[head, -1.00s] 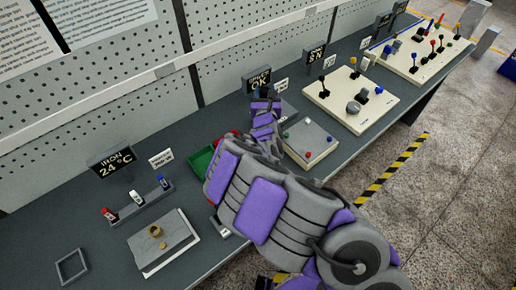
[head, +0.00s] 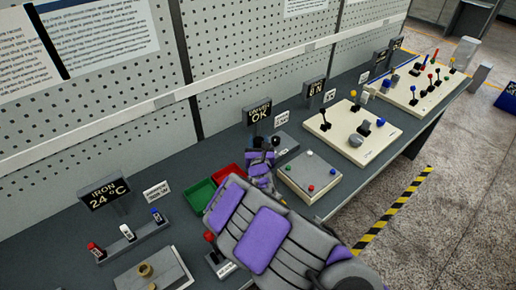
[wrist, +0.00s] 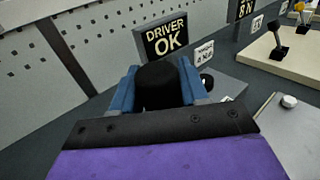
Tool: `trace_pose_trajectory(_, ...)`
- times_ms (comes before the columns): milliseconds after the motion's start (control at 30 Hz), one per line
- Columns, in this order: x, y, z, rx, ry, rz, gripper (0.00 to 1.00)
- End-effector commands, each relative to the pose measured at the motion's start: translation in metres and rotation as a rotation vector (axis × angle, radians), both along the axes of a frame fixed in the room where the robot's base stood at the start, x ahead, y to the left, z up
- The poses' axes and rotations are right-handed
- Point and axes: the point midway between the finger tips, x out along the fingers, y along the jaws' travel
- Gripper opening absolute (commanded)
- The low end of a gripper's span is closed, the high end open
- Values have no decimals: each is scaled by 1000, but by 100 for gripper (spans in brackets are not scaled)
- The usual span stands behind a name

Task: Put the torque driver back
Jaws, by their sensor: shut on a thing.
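My gripper (head: 262,160) is in front of the DRIVER OK sign (head: 258,112), over the back of the bench. In the wrist view, my gripper's blue fingers (wrist: 160,92) are shut on a dark, rounded thing, which I take to be the torque driver (wrist: 158,80). Its lower part is hidden by the fingers. The sign (wrist: 168,40) stands just behind it. A grey holder (head: 284,144) with a small white label sits right of my gripper. I cannot tell whether the driver touches the holder.
Green (head: 198,195) and red (head: 228,173) bins are left of my gripper. A pale button panel (head: 308,177) is close on the right. Further right are lever panels (head: 352,132). The iron rack (head: 130,238) is at the left. A pegboard wall stands behind.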

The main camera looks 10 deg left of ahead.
Motion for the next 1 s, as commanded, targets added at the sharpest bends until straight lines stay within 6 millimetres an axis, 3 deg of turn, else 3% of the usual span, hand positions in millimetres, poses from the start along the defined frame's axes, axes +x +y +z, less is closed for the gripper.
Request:
trace_pose_trajectory(133, 0, 0, -21, 1, 0, 0, 0)
trace_pose_trajectory(433, 0, 0, -21, 0, -2, 1, 0)
trace_pose_trajectory(467, 0, 0, -21, -1, -1, 1, 45)
trace_pose_trajectory(733, 0, 0, -22, -1, 0, 1, 69)
trace_pose_trajectory(1000, 0, 1, -21, -1, 0, 1, 69)
